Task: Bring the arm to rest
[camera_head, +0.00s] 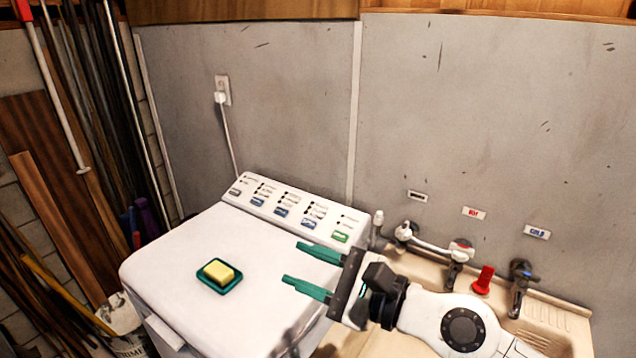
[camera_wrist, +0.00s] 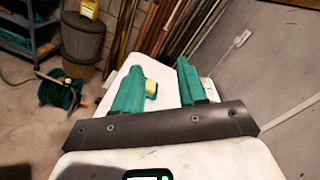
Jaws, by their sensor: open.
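My gripper (camera_head: 312,270) is open and empty, with two teal fingers pointing left over the right part of the white washing machine top (camera_head: 170,262). My arm reaches in from the lower right, in front of the sink. In the wrist view my gripper (camera_wrist: 157,88) shows its fingers spread apart. A yellow sponge or soap bar (camera_head: 219,270) lies on a dark teal dish (camera_head: 232,287) on the machine top, left of the fingertips and apart from them. The yellow block also shows between the fingers in the wrist view (camera_wrist: 150,87).
The control panel (camera_head: 285,212) rises at the machine's back edge. A beige sink (camera_head: 415,268) with taps (camera_head: 521,280) and a red object (camera_head: 483,280) stands right. Poles and boards (camera_head: 85,130) lean at left. A hose reel (camera_wrist: 60,92) is on the floor.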

